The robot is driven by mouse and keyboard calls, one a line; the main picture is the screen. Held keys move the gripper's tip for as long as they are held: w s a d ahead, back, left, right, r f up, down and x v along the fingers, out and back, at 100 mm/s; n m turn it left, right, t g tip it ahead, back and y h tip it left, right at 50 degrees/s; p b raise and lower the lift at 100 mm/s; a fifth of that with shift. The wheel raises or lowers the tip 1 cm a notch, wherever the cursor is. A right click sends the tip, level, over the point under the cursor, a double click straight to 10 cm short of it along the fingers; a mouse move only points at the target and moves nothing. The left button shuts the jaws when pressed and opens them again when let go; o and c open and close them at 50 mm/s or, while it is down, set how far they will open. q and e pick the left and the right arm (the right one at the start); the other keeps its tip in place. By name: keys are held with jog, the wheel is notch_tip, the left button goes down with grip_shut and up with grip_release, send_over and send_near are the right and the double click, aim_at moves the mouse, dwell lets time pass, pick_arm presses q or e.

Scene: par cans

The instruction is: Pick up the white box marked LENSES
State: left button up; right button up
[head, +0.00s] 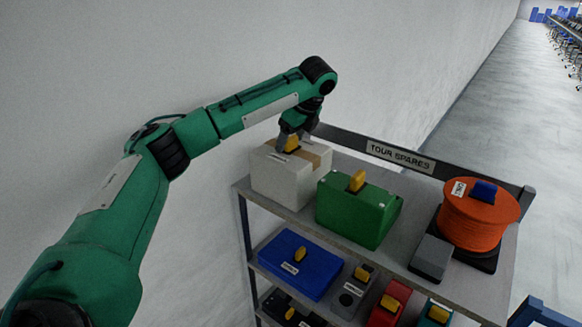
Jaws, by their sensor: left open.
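A white box (285,185) with a tan tape strip stands at the left end of the top shelf. I can read no LENSES mark on its visible sides. A yellow grip (293,143) sticks up from its top. My left gripper (288,147) points down at this grip, with its fingers open and close about it. I cannot tell whether the fingers touch the grip. The gripper and wrist hide part of the box's top. My right gripper is not in view.
The shelf unit (345,161) has a back rail with a TOUR SPARES sign (400,157). A green case (352,213) stands close right of the white box. Further right are a grey block (432,256) and an orange reel (478,219). A blue case (300,264) lies below. A wall rises behind.

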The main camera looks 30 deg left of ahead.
pick_arm(q)
jog(key=shift+a+f, duration=0.1)
jog(key=shift+f, duration=0.1)
jog(key=shift+c, duration=0.5)
grip_shut()
jog(key=shift+r, duration=0.1)
jog(key=shift+w, duration=0.1)
